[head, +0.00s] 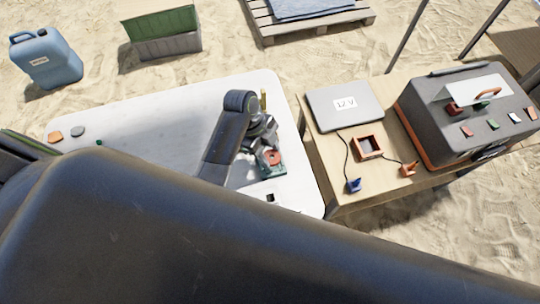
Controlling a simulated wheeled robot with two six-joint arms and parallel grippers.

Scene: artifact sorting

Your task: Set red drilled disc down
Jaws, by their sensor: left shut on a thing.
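The red drilled disc (272,158) shows at the right part of the white table (170,110), with a small dark hole in its middle. My left gripper (268,152) is right at the disc and shut on it, seen from above and behind. The fingertips are small and partly hidden, and I cannot tell whether the disc touches the surface below. My right gripper is not in view.
An orange piece (55,137) and a grey disc (78,131) lie at the table's left. A small dark square (270,197) is near its front right. A wooden table (322,150) at the right holds a grey panel (345,104), a wooden frame (368,147), clamps and a large case (440,115).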

